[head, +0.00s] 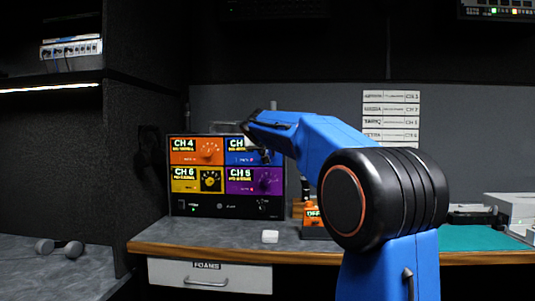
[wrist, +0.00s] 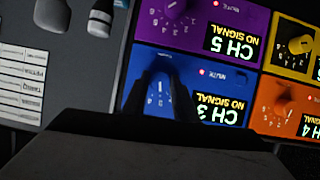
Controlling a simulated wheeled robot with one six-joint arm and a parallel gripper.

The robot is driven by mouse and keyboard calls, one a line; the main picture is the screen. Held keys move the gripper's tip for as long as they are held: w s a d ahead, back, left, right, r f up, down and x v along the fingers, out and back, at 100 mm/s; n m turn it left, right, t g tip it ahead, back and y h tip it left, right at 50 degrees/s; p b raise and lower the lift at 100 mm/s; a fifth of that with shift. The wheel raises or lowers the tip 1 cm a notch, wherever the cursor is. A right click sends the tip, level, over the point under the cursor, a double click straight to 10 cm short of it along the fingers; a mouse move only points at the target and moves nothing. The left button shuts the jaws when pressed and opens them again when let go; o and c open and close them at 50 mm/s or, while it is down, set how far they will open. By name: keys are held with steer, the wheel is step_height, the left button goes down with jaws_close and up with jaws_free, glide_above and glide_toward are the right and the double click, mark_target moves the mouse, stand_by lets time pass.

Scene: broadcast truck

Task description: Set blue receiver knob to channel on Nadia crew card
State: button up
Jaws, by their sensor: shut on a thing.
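The blue receiver panel (head: 232,158) is the upper right of the panels on the receiver box, partly hidden by my arm in the head view. In the wrist view, which is upside down, its display (wrist: 222,107) reads CH 3, NO SIGNAL. My gripper (wrist: 158,97) is shut on the blue knob (wrist: 158,82), one dark finger on each side. The knob's exact pointer direction is hard to read. The crew cards (head: 391,115) hang on the back wall; the second row seems to read Nadia, CH 7, in small blurred print.
The neighbouring purple knob (wrist: 175,12), orange knob (wrist: 282,104) and yellow knob (wrist: 298,45) are close by. A small white object (head: 270,237) lies on the desk (head: 225,240). An orange-labelled box (head: 312,216) stands right of the receiver.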

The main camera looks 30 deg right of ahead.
steer(key=shift+w+a+n+g+h, duration=0.15)
steer(key=shift+n+g+h, duration=0.45)
steer(key=shift+n+h, duration=0.9)
steer(key=shift+f+n+y, duration=0.1)
steer(key=shift+n+y, duration=0.2)
steer(key=shift+n, duration=0.2)
steer(key=o, duration=1.1)
steer(key=shift+c, duration=0.2)
steer(key=v, duration=1.7)
steer(key=shift+a, duration=0.25)
steer(key=shift+s, duration=0.2)
